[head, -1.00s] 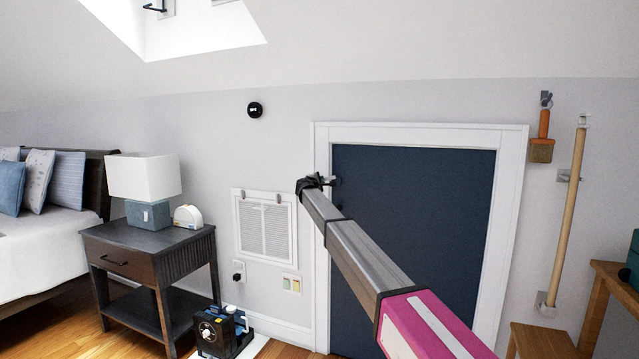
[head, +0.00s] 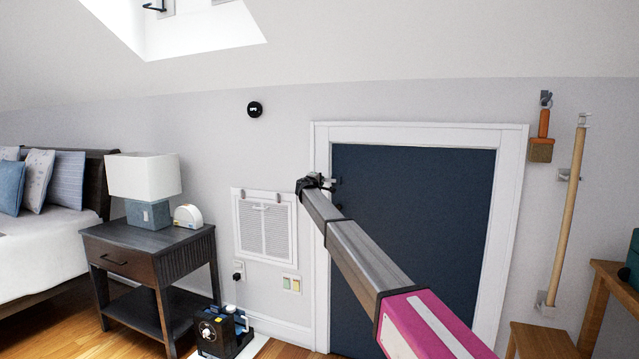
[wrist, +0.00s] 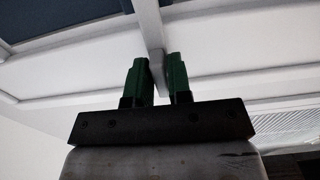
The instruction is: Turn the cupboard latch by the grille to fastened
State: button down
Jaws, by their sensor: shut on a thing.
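The cupboard is a dark blue door (head: 415,230) in a white frame (head: 322,265), to the right of the grille (head: 265,228) in the head view. My gripper (head: 328,183) is at the left side of the frame, by the upper part of the door. In the wrist view, my gripper (wrist: 158,82) has its green fingers shut on a small pale grey piece, the latch (wrist: 156,62). The fingers sit on both sides of it. In the head view my gripper hides the latch, so its angle against the frame is hard to tell.
A dark nightstand (head: 150,248) with a white lamp (head: 145,176) stands at the left. A black device (head: 222,335) is on the floor below the grille. A wooden pole (head: 566,215) and an orange-handled brush (head: 543,130) hang on the right wall.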

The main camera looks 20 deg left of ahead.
jog(key=c, duration=1.2)
grip_release()
jog(key=shift+o, duration=0.2)
jog(key=s, duration=1)
jog(key=shift+s+a, duration=0.4)
